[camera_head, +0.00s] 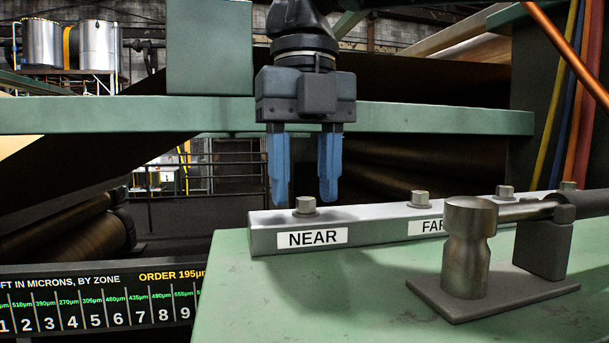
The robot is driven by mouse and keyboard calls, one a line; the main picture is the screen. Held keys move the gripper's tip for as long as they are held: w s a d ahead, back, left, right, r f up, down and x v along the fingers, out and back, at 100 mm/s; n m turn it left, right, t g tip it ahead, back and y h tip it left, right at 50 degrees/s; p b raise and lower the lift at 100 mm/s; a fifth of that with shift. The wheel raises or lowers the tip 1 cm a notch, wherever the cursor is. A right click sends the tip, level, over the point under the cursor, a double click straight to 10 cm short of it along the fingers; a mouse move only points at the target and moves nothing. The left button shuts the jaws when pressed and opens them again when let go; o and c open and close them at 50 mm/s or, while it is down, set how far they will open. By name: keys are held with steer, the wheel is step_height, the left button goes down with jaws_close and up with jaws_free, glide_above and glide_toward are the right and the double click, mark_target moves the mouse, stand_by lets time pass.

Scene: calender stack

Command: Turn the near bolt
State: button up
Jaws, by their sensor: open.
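The near bolt (306,205) is a small metal hex head on top of a grey bar (375,221), above a white label (312,238) reading NEAR. My gripper (304,197) points straight down with two blue fingers apart. In this view its fingertips appear on either side of the bolt head, at about its height or slightly above. Nothing is held between them. I cannot tell whether the fingers touch the bolt or how they line up in depth.
Another bolt (420,198) stands farther along the bar by a partly hidden label. A metal post (467,250) on a plate stands on the green surface (300,300) at right front. A green beam (440,119) crosses behind my gripper. A zone display (90,305) is lower left.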

mark_target(305, 197)
step_height(305, 197, up, 8)
steer(key=p, duration=0.5)
steer(key=shift+f, duration=0.25)
